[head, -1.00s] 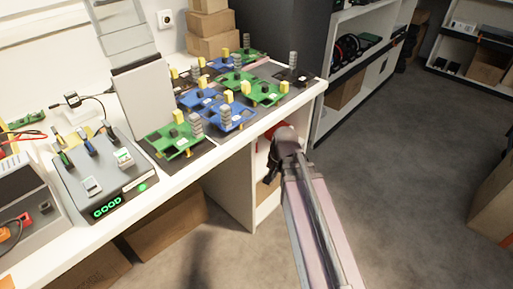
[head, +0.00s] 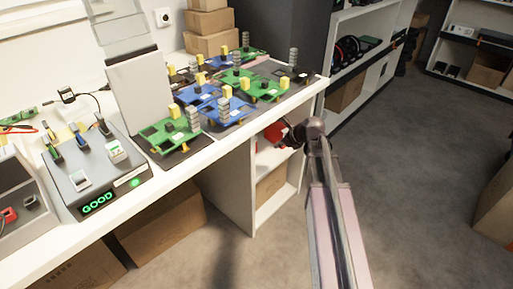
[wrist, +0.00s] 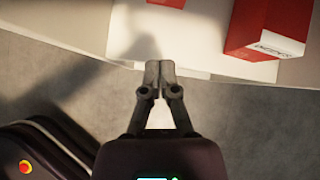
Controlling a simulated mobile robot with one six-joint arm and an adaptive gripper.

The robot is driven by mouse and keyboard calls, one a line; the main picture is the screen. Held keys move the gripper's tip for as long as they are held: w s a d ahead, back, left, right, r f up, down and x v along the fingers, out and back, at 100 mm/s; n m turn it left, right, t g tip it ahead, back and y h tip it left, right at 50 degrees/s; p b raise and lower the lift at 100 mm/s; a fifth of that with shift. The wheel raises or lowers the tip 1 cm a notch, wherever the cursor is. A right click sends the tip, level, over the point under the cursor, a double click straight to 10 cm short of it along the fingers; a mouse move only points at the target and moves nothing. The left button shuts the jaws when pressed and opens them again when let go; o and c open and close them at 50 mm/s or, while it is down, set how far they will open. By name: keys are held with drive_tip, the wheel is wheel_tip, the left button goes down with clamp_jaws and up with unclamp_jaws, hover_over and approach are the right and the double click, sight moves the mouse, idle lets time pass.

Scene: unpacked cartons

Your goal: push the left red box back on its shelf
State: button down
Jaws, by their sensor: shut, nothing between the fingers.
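In the wrist view, one red box (wrist: 166,3) shows only its near end at the top edge, left of a second one. The second red box (wrist: 268,22), with a white labelled face, stands on the pale shelf (wrist: 205,50) at the right. My gripper (wrist: 160,65) is shut and empty, its fingertips at the shelf's front edge, apart from both boxes. In the head view my gripper (head: 285,143) is beside a red box (head: 274,132), mostly hidden under the worktop.
The white worktop (head: 215,153) above the shelf carries several green and blue circuit boards. A cardboard carton (head: 270,187) stands on the lower shelf. The grey floor (head: 410,170) to the right is clear.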

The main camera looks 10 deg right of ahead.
drive_tip(key=shift+w+d+r+m, duration=0.1)
drive_tip(key=shift+w+d+m, duration=0.35)
drive_tip(key=shift+m, duration=0.35)
drive_tip(key=shift+w+a, duration=0.1)
drive_tip(key=shift+a, duration=0.05)
drive_tip(key=b+x, duration=0.7)
drive_tip(key=x, duration=0.3)
drive_tip(key=shift+w+a+r, duration=0.1)
drive_tip(key=shift+w+a, duration=0.75)
drive_tip(key=shift+w, duration=0.3)
drive_tip(key=shift+w+a, duration=0.4)
drive_tip(key=w+a, duration=0.2)
drive_tip(key=w, duration=0.1)
drive_tip(key=w+a, duration=0.3)
drive_tip(key=shift+w+a, duration=0.1)
